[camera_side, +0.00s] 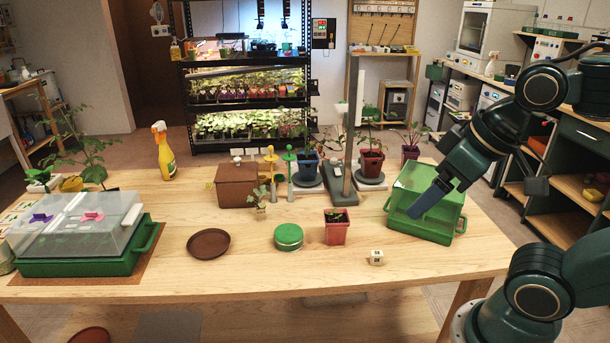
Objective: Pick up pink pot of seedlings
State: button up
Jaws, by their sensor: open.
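A square pink-red pot (336,233) with small green seedlings stands upright on the wooden table, right of the middle. My gripper (428,203) is in front of the green box, up and to the right of the pot and well apart from it. Its grey-blue finger part points down and left, and it is open with nothing seen in it.
A tall grey stand (347,150) rises behind. The table's front is clear.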

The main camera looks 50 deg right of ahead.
dwell(0.3)
jog(key=n+g+y, duration=0.2)
jog(key=n+y, duration=0.1)
jog(key=n, duration=0.5)
send_over(336, 219)
jog(key=s+d, duration=0.3)
jog(key=s, duration=0.1)
notch_tip(336, 219, down, 16)
jog(key=shift+w+d+r, duration=0.1)
jog(key=shift+w+d, duration=0.05)
jog(key=shift+w, duration=0.1)
jog(key=shift+x, duration=4.35)
jog(key=shift+s, duration=0.1)
